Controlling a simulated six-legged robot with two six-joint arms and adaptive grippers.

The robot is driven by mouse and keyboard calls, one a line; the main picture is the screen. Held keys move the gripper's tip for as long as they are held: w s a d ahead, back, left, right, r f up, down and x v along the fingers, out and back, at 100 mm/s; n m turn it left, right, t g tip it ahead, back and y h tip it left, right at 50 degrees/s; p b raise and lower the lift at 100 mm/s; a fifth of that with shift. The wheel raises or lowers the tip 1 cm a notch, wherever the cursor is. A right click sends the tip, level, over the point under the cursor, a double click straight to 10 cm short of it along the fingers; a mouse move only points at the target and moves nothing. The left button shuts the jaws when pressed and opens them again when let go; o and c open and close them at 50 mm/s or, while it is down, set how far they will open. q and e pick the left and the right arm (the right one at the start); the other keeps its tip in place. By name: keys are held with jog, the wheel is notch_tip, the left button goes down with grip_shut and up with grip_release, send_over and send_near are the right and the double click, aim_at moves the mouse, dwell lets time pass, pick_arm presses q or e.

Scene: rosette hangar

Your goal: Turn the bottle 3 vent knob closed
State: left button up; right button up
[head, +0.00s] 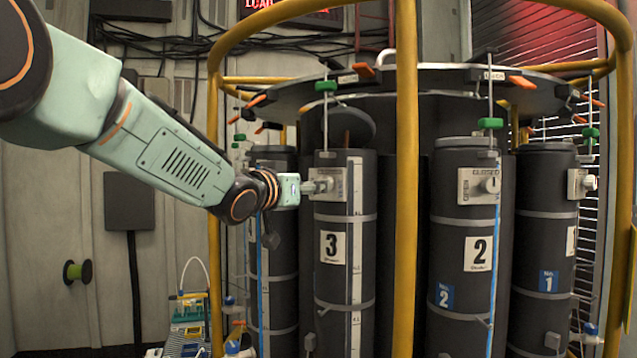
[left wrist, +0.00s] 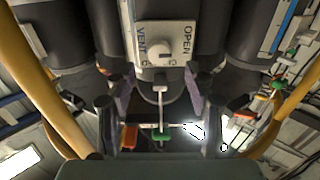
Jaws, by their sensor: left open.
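The bottle 3 (head: 332,285) is a dark cylinder with a white "3" label, standing in the rosette behind the yellow frame. Its vent plate (head: 341,184) is pale, near the bottle's top. In the left wrist view the plate (left wrist: 178,30) reads "VENT" and "OPEN", with a round white vent knob (left wrist: 159,55) on it. I cannot tell the knob's setting. My left gripper (head: 310,187) reaches in from the left, in front of the plate. In the left wrist view its two dark fingers (left wrist: 159,92) are open, either side of the knob's line, apparently not closed on it. My right gripper is out of view.
Yellow frame posts (head: 406,200) stand in front of the bottles. Bottle 2 (head: 462,300) and bottle 1 (head: 544,235) are to the right with their own vent knobs. A green valve handle (head: 326,86) is above bottle 3. Cables and a wall box (head: 129,200) are behind my arm.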

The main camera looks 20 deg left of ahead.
pick_arm(q)
jog(key=w+d+p, duration=0.1)
jog(key=w+p, duration=0.1)
jog(key=w, duration=0.4)
jog(key=shift+w+f, duration=0.15)
jog(key=shift+w, duration=0.05)
jog(key=shift+s+d+r, duration=0.25)
jog(key=shift+s, duration=0.2)
jog(key=shift+c, duration=0.3)
jog(key=shift+w+a+f, duration=0.15)
jog(key=shift+w+f, duration=0.1)
jog(key=shift+w, duration=0.15)
jog(key=c, duration=0.6)
grip_shut()
